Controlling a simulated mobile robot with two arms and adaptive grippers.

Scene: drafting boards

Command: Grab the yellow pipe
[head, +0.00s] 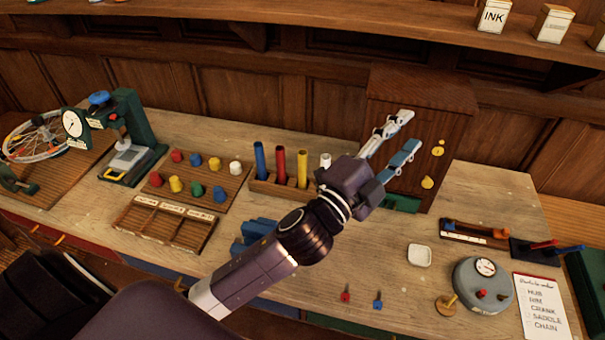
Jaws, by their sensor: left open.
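The yellow pipe (302,169) stands upright in a wooden rack (291,191) on the bench, right of a red pipe (281,163) and a blue pipe (259,160). A white pipe (325,161) stands to its right, its lower part hidden by my left gripper. My left gripper (405,135) is open and empty. It is right of the yellow pipe, with its fingers pointing up and right in front of the wooden cabinet. My right gripper does not show.
A wooden cabinet (420,92) with brass knobs stands behind my left gripper. Left of the rack are a board of coloured knobs (222,178), an empty divided tray (165,225) and a green gauge press (128,108). A round grey device (484,293) sits at right.

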